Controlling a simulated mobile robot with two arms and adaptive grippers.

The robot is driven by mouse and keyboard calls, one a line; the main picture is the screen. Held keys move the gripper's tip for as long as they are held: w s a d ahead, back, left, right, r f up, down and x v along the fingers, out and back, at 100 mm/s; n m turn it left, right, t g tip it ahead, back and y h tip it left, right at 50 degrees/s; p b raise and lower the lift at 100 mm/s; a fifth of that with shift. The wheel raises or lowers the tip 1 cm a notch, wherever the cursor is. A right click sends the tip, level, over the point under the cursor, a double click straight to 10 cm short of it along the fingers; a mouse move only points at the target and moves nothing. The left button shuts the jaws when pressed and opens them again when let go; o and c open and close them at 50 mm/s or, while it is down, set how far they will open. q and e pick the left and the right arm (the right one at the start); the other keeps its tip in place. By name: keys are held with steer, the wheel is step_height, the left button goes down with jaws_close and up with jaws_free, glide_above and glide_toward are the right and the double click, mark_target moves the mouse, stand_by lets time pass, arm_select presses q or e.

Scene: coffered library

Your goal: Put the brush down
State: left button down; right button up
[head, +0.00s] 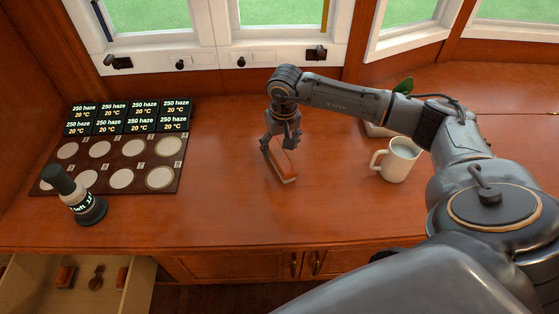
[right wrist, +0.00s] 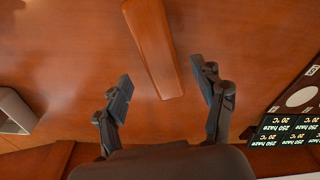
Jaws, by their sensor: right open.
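The brush (head: 285,171) has a reddish-brown wooden back and a pale strip along its lower edge. It appears to rest on the wooden counter (head: 235,215), near the middle. My right gripper (head: 279,147) is just above and behind it, pointing down. In the right wrist view, the two fingers of the right gripper (right wrist: 161,80) are spread apart. The brush (right wrist: 153,45) shows beyond them, one end reaching between the fingertips, with gaps on both sides. My left gripper is not in view.
A white mug (head: 396,160) stands to the right, beneath my right arm, with a plant (head: 404,86) behind. An open drawer (head: 130,285) is below.

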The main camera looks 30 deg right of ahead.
mark_target(280, 156)
step_height(280, 156, down, 4)
steer(key=shift+a+f+b, duration=0.1)
steer(key=shift+f+b, duration=0.1)
steer(key=shift+b, duration=0.3)
steer(key=shift+w+f, duration=0.1)
steer(key=shift+f, duration=0.3)
steer(key=shift+c, duration=0.4)
steer(key=c, duration=1.3)
steer(key=shift+r, duration=0.15)
